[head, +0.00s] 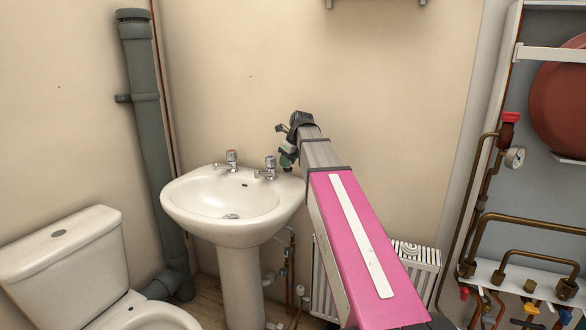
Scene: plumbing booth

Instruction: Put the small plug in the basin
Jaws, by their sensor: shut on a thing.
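The white basin (178,208) stands on a pedestal against the wall, with two taps on its back edge and a drain in the bottom of its bowl. My arm reaches across from the lower right. My gripper (287,161) is small and dark at the arm's far end, just right of and above the right tap (268,168), near the basin's back right corner. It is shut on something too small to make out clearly. The small plug does not show anywhere else, neither in the bowl nor on the rim.
A toilet (62,262) stands left of the basin, with a grey soil pipe (146,100) between them. A radiator (421,262) is behind my arm. Copper pipes and a gauge (515,157) are at the right. The bowl looks clear.

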